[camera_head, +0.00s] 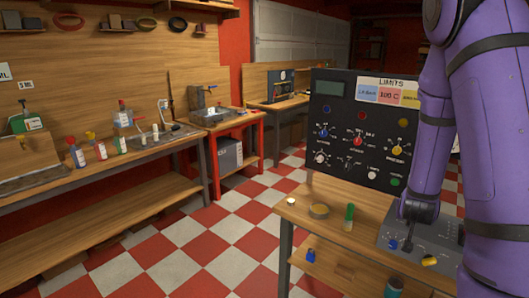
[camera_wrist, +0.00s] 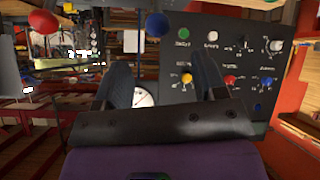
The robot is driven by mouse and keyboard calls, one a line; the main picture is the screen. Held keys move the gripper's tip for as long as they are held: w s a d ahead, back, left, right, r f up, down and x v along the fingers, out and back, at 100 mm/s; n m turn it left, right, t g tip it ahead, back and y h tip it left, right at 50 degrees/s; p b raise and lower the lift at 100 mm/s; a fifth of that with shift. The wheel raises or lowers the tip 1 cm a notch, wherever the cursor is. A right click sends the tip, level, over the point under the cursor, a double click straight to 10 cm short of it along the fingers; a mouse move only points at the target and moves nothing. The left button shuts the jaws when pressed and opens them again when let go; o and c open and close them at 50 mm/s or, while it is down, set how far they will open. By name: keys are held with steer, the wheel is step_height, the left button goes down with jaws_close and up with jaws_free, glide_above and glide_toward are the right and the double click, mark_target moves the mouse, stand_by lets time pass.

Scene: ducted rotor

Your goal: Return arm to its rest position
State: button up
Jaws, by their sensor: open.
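My gripper (camera_wrist: 163,72) is in the wrist view, with its two dark fingers spread apart. No object is seen held between them. Beyond the fingers is the black control panel (camera_wrist: 172,112), which appears upside down there. A round white face shows just behind the left finger. In the head view my purple arm comes down along the right side, in front of the right part of the control panel (camera_head: 335,140). The dark end of that arm part is over a grey box (camera_head: 385,238) on the workbench; whether the fingers are there I cannot tell.
A long bench (camera_head: 160,150) with bottles runs along the left wall. The checkered floor (camera_head: 225,240) between them is clear. Red (camera_wrist: 43,21) and blue (camera_wrist: 157,24) balls show in the wrist view.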

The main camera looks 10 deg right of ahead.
steer(key=s+a+r+n+y, duration=0.3)
steer(key=a+r+y, duration=0.3)
steer(key=a+r, duration=0.9)
steer(key=s+a+r+n, duration=0.1)
steer(key=s+a+r, duration=0.2)
steer(key=s, duration=0.3)
steer(key=s+a+r+n+g+y, duration=0.1)
steer(key=s+a+r, duration=0.2)
steer(key=s, duration=0.3)
steer(key=s+a+r+n+g, duration=0.1)
steer(key=s+a+r, duration=0.2)
steer(key=s+r, duration=0.2)
steer(key=shift+s+a+n+y, duration=0.3)
steer(key=shift+s+a+y, duration=0.1)
steer(key=shift+s, duration=0.65)
steer(key=shift+w, duration=0.1)
steer(key=shift+c, duration=0.6)
